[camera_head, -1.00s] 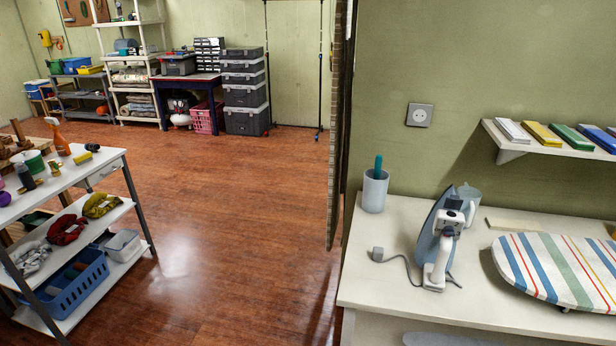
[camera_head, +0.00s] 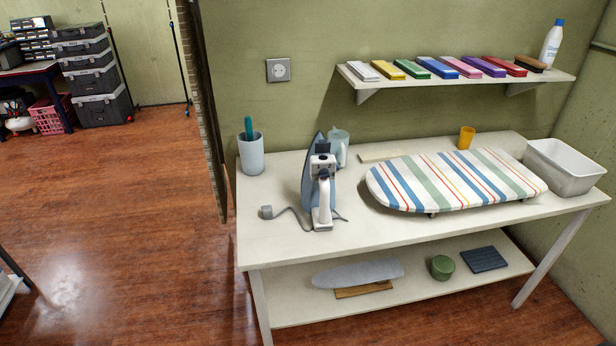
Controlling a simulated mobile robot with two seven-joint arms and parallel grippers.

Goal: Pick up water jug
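A pale blue-grey vessel that looks like the water jug (camera_head: 341,147) stands upright on the white table (camera_head: 280,244), towards the back. It is directly behind the iron (camera_head: 322,195), which hides part of its left side and lower body. Neither of my grippers is in view.
A light cup (camera_head: 251,158) holding a teal-handled tool stands left of the iron. The iron's cord lies at the front left. A striped ironing board (camera_head: 455,180) and a white bin (camera_head: 566,170) fill the right. A shelf (camera_head: 455,82) overhangs the back. Open floor (camera_head: 130,220) lies left.

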